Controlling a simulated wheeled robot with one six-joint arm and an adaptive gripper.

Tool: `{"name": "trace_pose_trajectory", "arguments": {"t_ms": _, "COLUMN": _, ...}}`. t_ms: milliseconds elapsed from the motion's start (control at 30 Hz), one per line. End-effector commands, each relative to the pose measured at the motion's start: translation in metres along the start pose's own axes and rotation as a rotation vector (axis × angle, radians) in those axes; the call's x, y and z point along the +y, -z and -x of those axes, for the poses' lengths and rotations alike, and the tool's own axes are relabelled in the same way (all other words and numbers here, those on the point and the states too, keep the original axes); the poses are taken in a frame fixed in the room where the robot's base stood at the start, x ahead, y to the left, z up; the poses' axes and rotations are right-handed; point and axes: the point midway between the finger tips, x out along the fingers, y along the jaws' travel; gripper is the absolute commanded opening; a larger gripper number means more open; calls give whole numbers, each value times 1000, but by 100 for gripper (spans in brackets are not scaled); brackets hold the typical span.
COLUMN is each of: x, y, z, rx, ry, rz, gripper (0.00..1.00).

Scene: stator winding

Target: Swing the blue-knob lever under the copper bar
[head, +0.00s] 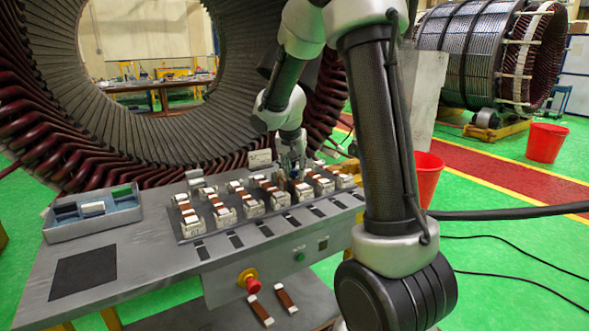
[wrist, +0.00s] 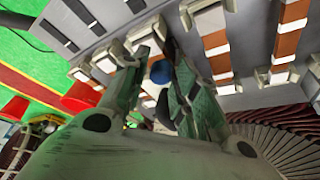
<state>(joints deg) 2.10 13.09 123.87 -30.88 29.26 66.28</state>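My gripper (head: 292,168) reaches down to the far right part of the row of white clamp blocks on the bench. In the wrist view its two fingers (wrist: 168,62) stand on either side of a blue knob (wrist: 160,71). A narrow gap shows between the fingertips, and I cannot tell if they touch the knob. A copper bar (wrist: 216,52) between white blocks lies just right of the fingers in the wrist view. The fingers and knob hide the lever's arm, so its angle to the bar is unclear. The knob is too small to make out in the head view.
Several more clamp blocks with copper bars (head: 188,213) line the grey bench (head: 150,268). A grey tray (head: 95,222) sits at its left. The large stator (head: 60,120) stands close behind. A red emergency button (head: 252,285) and loose copper strips (head: 286,299) are in front.

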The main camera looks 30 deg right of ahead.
Motion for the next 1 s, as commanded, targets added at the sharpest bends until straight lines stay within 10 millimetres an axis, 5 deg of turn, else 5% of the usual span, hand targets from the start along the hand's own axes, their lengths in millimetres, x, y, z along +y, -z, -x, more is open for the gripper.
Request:
{"name": "trace_pose_trajectory", "arguments": {"t_ms": 133, "x": 0, "y": 0, "z": 0, "rx": 0, "ry": 0, "rz": 0, "gripper": 0}}
{"name": "trace_pose_trajectory", "arguments": {"t_ms": 567, "x": 2, "y": 2, "z": 0, "rx": 0, "ry": 28, "rz": 66, "gripper": 0}}
{"name": "trace_pose_trajectory", "arguments": {"t_ms": 1000, "x": 12, "y": 15, "z": -5, "rx": 2, "ry": 165, "rz": 388, "gripper": 0}}
